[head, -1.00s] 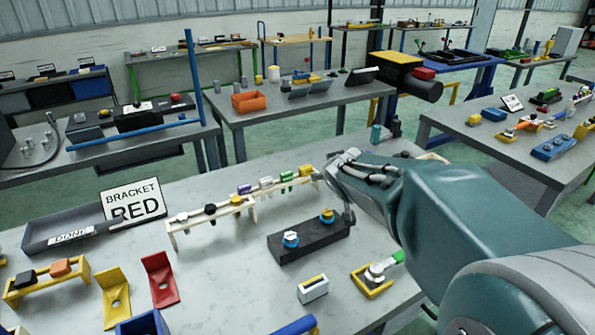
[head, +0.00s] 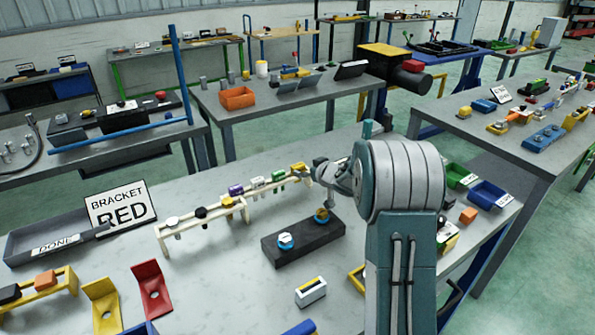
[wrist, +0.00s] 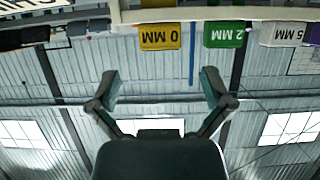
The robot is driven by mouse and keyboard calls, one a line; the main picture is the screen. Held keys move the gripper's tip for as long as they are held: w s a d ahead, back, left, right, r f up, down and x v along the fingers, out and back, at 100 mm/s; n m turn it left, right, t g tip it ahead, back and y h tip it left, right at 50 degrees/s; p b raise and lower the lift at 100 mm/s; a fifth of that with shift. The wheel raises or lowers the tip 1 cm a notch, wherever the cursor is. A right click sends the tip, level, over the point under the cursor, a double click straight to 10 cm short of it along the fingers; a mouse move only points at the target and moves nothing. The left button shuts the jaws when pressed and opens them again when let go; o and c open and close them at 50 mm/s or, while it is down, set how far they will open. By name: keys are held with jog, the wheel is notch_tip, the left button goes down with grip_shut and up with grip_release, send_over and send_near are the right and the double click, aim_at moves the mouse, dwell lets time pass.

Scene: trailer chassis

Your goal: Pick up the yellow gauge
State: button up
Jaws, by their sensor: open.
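The yellow gauge (head: 298,168) hangs at the right end of the back rack (head: 243,206), beside a green gauge (head: 279,176). In the wrist view, upside down, the yellow gauge (wrist: 160,36) reads "0 MM" and the green one (wrist: 223,34) "2 MM". My gripper (head: 312,176) is at the rack's right end in the head view, close to the yellow gauge; its fingertips are hard to make out there. In the wrist view my gripper (wrist: 160,82) is open, its fingers apart and empty, with the yellow gauge above the gap between them in the picture.
White (head: 257,182) and purple (head: 236,190) gauges hang further left on the rack. A dark block with two knobs (head: 303,243) sits in front. Blue and green bins (head: 490,193) stand to the right.

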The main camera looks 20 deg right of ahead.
aim_at(300, 168)
jog(key=shift+x, duration=3.15)
jog(key=shift+s+f, duration=0.15)
jog(key=shift+f, duration=0.05)
jog(key=c, duration=1.2)
